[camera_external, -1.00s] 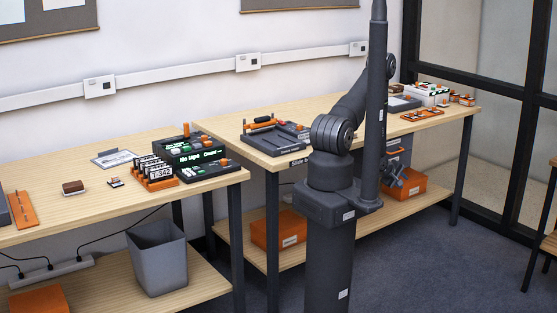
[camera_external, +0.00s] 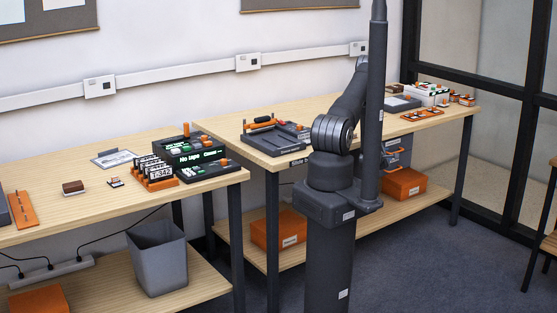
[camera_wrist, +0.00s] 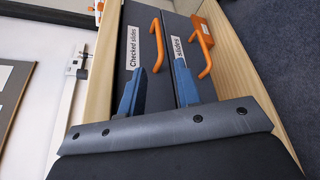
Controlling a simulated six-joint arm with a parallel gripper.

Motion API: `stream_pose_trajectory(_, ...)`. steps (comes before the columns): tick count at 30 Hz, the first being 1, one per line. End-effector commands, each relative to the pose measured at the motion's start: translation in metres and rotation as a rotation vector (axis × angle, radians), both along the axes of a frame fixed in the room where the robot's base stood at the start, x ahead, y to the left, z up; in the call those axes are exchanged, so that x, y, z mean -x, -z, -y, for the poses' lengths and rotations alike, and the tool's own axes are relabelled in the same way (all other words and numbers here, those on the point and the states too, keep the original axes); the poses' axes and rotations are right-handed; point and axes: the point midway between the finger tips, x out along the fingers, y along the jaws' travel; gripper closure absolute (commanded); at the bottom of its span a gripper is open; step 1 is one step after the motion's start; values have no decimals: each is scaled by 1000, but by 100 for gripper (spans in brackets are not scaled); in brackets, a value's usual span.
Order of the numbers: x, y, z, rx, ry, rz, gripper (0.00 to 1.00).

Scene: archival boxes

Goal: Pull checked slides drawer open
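The checked slides drawer (camera_wrist: 133,75) is a dark grey front with a white "Checked slides" label (camera_wrist: 133,48) and an orange bar handle (camera_wrist: 157,45). It looks closed. Beside it in the wrist view is a second drawer (camera_wrist: 180,40) with a partly hidden "slides" label and its own orange handle (camera_wrist: 207,48). My gripper (camera_wrist: 160,72) is open, with two blue fingers pointing at the drawer fronts. The checked slides handle lies ahead of the gap, its lower end close to the left fingertip; contact cannot be told.
The grey drawer unit (camera_external: 404,143) stands under the right table (camera_external: 350,121), above an orange box (camera_external: 404,184) on the lower shelf. In the wrist view a wooden table edge (camera_wrist: 100,65) runs along the left of the drawers. Open floor (camera_external: 420,240) lies in front.

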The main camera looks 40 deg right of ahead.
Motion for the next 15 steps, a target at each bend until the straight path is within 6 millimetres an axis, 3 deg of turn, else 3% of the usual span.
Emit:
stream_pose_trajectory(9,-18,13,56,1,2,0,69)
stream_pose_trajectory(15,-26,18,75,-1,2,1,69)
